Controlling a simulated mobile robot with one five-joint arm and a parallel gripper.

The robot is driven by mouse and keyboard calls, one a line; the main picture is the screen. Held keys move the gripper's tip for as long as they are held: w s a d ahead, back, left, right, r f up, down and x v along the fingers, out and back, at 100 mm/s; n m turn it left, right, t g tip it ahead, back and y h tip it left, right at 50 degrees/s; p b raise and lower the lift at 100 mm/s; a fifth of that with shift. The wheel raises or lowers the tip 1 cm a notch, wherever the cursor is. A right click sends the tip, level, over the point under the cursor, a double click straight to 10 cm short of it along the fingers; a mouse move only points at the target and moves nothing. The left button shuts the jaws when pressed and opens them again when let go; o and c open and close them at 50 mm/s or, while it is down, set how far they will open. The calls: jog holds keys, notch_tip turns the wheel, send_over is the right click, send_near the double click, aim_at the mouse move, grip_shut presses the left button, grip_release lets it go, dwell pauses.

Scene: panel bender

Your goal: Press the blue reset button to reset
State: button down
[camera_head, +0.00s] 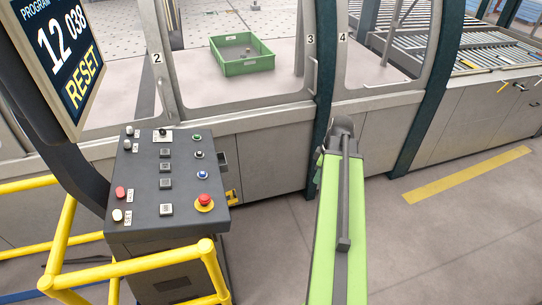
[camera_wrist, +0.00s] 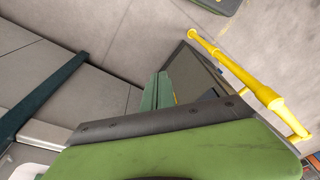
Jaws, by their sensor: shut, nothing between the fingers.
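The blue reset button (camera_head: 199,154) is a small round button in the right column of the control panel (camera_head: 143,230), below a green button (camera_head: 196,137). In the head view my green arm (camera_head: 328,235) reaches forward to the right of the panel, clearly apart from it. My gripper (camera_wrist: 157,88) shows in the wrist view as green fingers beyond a dark edge; they are shut and empty. The blue button cannot be made out in the wrist view.
A red emergency stop (camera_head: 204,201) sits low on the panel. A screen (camera_head: 58,50) reads RESET. Yellow rails (camera_head: 130,266) surround the panel's front and left. The machine's dark frame (camera_head: 322,90) stands behind my arm. A green crate (camera_head: 243,67) lies inside the machine. Floor at right is clear.

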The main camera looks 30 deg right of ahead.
jog(key=s+d+r+n+p, duration=0.1)
jog(key=s+d+r+p, duration=0.3)
jog(key=r, duration=0.5)
jog(key=shift+s+d+r+t+p, duration=0.15)
jog(key=shift+d+r+t+p, duration=0.2)
jog(key=shift+d+p, duration=0.6)
